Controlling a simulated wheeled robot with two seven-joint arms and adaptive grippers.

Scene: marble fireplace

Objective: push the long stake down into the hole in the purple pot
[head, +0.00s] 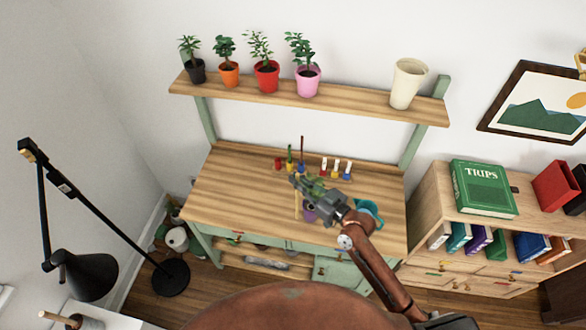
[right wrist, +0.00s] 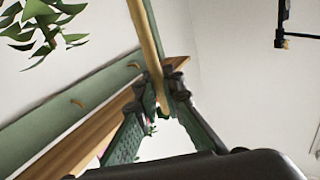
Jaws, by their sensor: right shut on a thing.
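The long stake is a thin yellow-tan rod (head: 297,207); in the right wrist view its shaft (right wrist: 145,38) runs up from between the fingertips. My right gripper (head: 296,181) is shut on it, and the closed fingertips also show in the right wrist view (right wrist: 160,90). The purple pot (head: 309,213) stands on the bench just below and right of the gripper, partly hidden by it. Green leaves (head: 316,189) show around the gripper, and some show in the wrist view (right wrist: 45,22). The hole is hidden, so I cannot tell whether the stake's lower end is in it. My left gripper is out of view.
A teal watering can (head: 371,210) stands right of my forearm on the wooden bench (head: 225,190). Potted plants and a cream pot (head: 407,84) stand on the shelf above. The bench's left side is clear.

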